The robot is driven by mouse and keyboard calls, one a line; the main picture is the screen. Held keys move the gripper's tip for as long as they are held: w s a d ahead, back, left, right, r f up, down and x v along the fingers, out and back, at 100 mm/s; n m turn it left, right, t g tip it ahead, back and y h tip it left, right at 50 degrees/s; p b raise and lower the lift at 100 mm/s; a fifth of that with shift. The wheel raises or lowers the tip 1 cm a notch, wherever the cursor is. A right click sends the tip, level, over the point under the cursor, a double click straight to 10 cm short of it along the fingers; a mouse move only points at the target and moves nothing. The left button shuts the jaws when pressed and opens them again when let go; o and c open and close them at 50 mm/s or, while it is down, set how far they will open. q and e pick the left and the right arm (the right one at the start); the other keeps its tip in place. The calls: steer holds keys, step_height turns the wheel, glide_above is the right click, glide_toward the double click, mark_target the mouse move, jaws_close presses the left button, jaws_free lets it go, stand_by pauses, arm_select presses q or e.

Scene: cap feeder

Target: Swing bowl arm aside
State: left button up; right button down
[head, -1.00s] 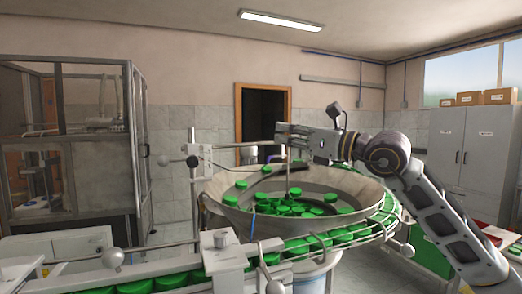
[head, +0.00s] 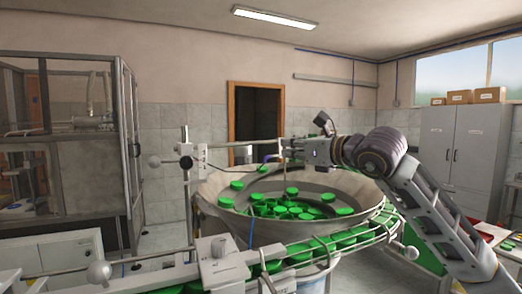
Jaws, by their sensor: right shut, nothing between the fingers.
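The feeder bowl (head: 215,208) is a wide metal cone with green caps (head: 287,211) inside. A post (head: 186,175) with dark and pale knobs stands at its left. The thin pale bowl arm (head: 235,144) reaches from the post over the bowl towards my right gripper, and a thin rod hangs at its far end. My right gripper (head: 288,149) is above the bowl, shut with nothing held, its tips close to the arm's end. I cannot tell whether they touch it. My left gripper is not in view.
A curved rail (head: 330,244) carries green caps around the bowl's front right side. A glazed machine cabinet (head: 70,150) stands at the left. A grey cupboard (head: 465,145) with boxes on top is at the back right. A doorway (head: 255,115) opens behind the bowl.

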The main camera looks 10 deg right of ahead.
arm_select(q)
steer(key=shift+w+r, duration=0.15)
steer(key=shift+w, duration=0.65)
arm_select(e)
steer(key=shift+w+d+f+m+h, duration=0.15)
steer(key=shift+f+m+h, duration=0.05)
steer(key=shift+f+m, duration=0.15)
steer(key=shift+w+d+f+m+h, duration=0.1)
steer(key=shift+w+f+m+h, duration=0.1)
steer(key=shift+f+m, duration=0.1)
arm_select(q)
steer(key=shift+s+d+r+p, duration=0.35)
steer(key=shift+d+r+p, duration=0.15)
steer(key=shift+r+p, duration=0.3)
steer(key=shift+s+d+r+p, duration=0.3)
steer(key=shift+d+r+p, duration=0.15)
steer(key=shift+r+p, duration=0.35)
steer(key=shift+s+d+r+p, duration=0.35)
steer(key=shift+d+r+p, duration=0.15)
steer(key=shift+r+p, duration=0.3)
arm_select(e)
steer(key=r+x, duration=0.1)
steer(key=x, duration=1.2)
steer(key=shift+w+a, duration=0.2)
steer(key=shift+a, duration=0.05)
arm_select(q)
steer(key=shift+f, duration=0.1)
arm_select(e)
steer(key=shift+f, duration=0.1)
